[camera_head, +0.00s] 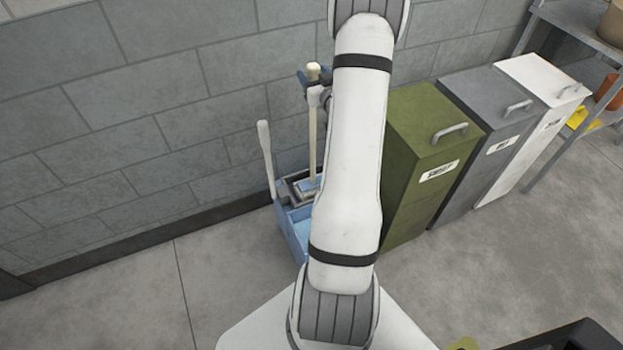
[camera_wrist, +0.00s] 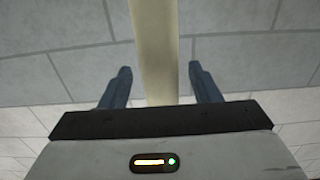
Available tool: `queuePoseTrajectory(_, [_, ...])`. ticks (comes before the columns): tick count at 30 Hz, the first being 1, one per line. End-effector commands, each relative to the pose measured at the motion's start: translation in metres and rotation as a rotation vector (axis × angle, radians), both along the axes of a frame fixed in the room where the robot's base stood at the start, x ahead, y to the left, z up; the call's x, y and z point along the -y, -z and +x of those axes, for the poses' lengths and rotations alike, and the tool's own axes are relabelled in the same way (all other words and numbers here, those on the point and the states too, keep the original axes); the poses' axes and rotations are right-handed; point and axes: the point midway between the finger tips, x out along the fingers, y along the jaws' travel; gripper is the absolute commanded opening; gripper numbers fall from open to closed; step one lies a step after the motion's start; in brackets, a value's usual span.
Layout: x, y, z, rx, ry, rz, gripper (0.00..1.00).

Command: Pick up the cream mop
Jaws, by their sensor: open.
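The cream mop handle (camera_head: 313,135) stands nearly upright out of a blue mop bucket (camera_head: 291,230) by the block wall. In the wrist view the cream handle (camera_wrist: 156,50) runs down between the fingers of my gripper (camera_wrist: 160,78). The two blue fingers are apart, one on each side of the handle, with a gap showing on both sides. In the head view my gripper (camera_head: 312,78) is at the handle's top, partly hidden by my arm. The mop's head is not clearly visible.
A pale lever (camera_head: 266,158) rises from the bucket's left side. Green (camera_head: 425,160), grey (camera_head: 490,130) and white (camera_head: 540,110) bins stand in a row to the right of my arm. A metal shelf (camera_head: 575,30) is at the far right. The floor at left is clear.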

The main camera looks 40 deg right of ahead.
Motion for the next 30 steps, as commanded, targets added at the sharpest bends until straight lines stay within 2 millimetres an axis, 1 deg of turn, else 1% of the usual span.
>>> queuePoseTrajectory(1, [0.001, -0.001, 0.009, 0.000, -0.003, 0.000, 0.56])
queuePoseTrajectory(4, [0.003, -0.001, 0.020, 0.000, -0.004, 0.000, 0.56])
queuePoseTrajectory(7, [0.004, 0.000, 0.024, -0.001, -0.003, 0.001, 0.56])
queuePoseTrajectory(13, [0.003, 0.000, 0.024, -0.001, -0.003, 0.000, 0.56])
queuePoseTrajectory(30, [0.002, 0.000, 0.024, -0.001, -0.005, 0.000, 0.09])
